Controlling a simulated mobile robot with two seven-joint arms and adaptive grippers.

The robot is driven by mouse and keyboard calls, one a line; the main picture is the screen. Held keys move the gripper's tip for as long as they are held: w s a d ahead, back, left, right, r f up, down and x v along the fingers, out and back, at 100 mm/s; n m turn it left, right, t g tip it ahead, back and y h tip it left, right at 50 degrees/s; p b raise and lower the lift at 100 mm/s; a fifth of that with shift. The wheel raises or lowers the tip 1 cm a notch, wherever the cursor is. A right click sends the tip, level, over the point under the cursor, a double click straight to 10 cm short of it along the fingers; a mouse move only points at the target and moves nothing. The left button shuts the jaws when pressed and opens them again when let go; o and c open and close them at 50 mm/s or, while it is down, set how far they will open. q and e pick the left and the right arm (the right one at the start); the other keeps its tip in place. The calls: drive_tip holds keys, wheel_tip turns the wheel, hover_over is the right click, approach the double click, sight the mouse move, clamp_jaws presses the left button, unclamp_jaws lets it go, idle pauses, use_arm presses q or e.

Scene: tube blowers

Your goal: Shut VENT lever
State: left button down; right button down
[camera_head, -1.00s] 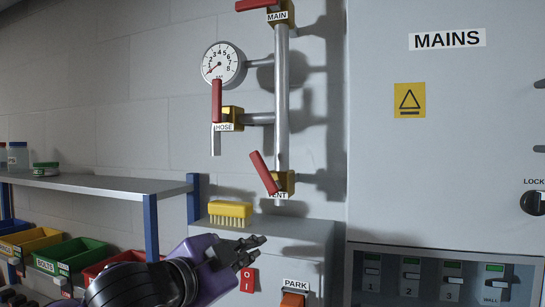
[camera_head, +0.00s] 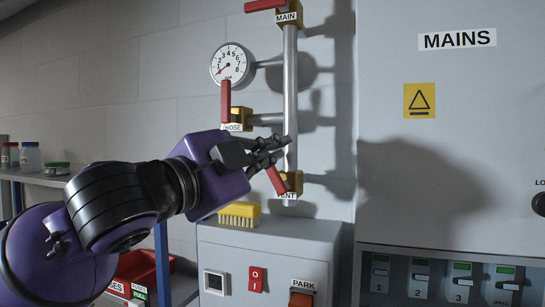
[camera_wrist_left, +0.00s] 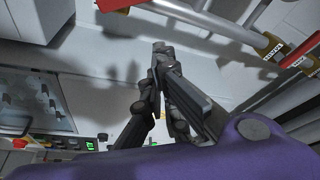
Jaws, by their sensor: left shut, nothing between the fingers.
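The VENT lever (camera_head: 275,180) is a red handle on a yellow valve body (camera_head: 293,182) near the foot of the vertical pipe. It is tilted, its top leaning left; its upper end is partly hidden behind my left gripper (camera_head: 280,148). The gripper is shut and empty, fingers pointing right, in front of the pipe just above the lever. I cannot tell whether they touch. In the left wrist view the closed fingers (camera_wrist_left: 160,52) hold nothing. My right gripper is not in view.
The HOSE lever (camera_head: 226,100) and MAIN lever (camera_head: 264,5) are above, with a gauge (camera_head: 232,63) beside the pipe. A yellow brush (camera_head: 239,214) sits on the grey cabinet (camera_head: 265,240) below. The MAINS cabinet (camera_head: 450,140) stands right.

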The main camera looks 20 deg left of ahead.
sight(275, 172)
use_arm(q)
drive_tip(key=w, duration=0.8)
drive_tip(key=shift+w+a+f, duration=0.25)
drive_tip(key=shift+a+f, duration=0.05)
drive_tip(key=shift+f, duration=0.05)
drive_tip(key=shift+w, duration=0.15)
